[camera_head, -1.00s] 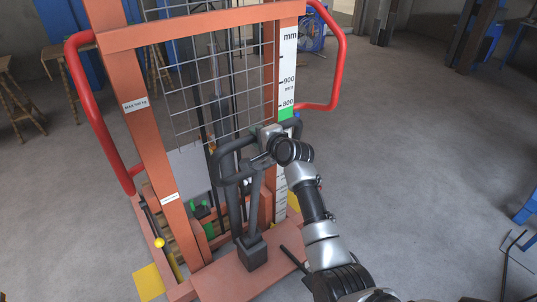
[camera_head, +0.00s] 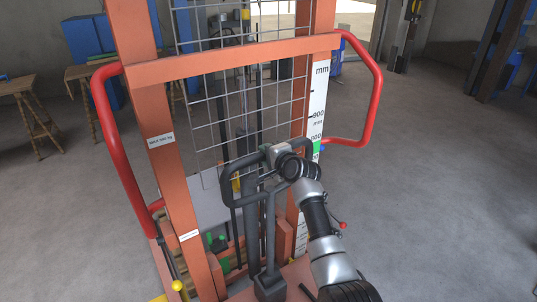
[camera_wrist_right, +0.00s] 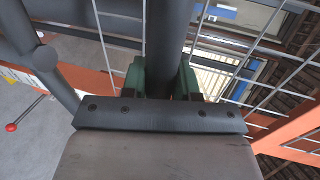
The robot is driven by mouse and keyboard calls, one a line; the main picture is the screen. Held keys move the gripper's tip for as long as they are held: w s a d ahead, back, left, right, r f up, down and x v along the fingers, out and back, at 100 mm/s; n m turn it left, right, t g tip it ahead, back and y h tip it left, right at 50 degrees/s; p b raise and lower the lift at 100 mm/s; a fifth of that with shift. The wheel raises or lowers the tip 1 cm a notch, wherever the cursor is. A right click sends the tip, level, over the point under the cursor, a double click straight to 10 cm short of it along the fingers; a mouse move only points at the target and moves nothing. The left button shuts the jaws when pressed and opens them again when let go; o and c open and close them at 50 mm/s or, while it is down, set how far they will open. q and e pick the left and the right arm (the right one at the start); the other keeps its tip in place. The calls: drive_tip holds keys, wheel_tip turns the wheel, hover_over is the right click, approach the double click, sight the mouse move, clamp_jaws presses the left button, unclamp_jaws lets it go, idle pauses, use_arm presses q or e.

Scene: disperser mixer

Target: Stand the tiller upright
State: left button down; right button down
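The tiller (camera_head: 268,235) is a dark grey post with a looped handle, rising from a block at the foot of the orange stacker. In the head view it stands close to upright, in front of the wire mesh. My right gripper (camera_head: 275,155) is at the upper right part of the handle loop. In the right wrist view, its green-padded fingers (camera_wrist_right: 161,80) sit on both sides of a dark handle bar (camera_wrist_right: 160,45), with no clear gap. The fingertips are partly hidden in the head view. My left gripper is not in view.
The stacker's orange frame (camera_head: 180,210) has a wire mesh (camera_head: 240,110) and red side rails (camera_head: 118,140) (camera_head: 372,95). A yellow-knobbed lever (camera_head: 177,286) is at lower left. The floor (camera_head: 430,210) at right is clear.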

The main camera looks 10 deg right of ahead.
drive_tip(key=c, duration=1.1)
unclamp_jaws()
drive_tip(key=shift+w+a+r, duration=0.1)
drive_tip(key=shift+w+r, duration=0.1)
drive_tip(key=shift+r, duration=0.3)
drive_tip(key=shift+o, duration=1.2)
drive_tip(key=shift+w+a+f, duration=0.1)
drive_tip(key=shift+w+f, duration=0.1)
drive_tip(key=shift+w, duration=0.05)
drive_tip(key=shift+w+a+f, duration=0.1)
drive_tip(key=shift+w+f, duration=0.1)
drive_tip(key=shift+f, duration=0.05)
drive_tip(key=shift+s, duration=0.1)
drive_tip(key=shift+v, duration=0.95)
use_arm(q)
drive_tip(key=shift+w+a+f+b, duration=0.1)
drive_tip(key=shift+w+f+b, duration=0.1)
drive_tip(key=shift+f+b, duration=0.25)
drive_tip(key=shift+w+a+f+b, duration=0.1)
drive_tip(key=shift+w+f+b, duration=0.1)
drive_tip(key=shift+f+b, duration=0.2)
use_arm(e)
drive_tip(key=v, duration=0.8)
drive_tip(key=shift+s+r, duration=0.1)
drive_tip(key=shift+s, duration=0.25)
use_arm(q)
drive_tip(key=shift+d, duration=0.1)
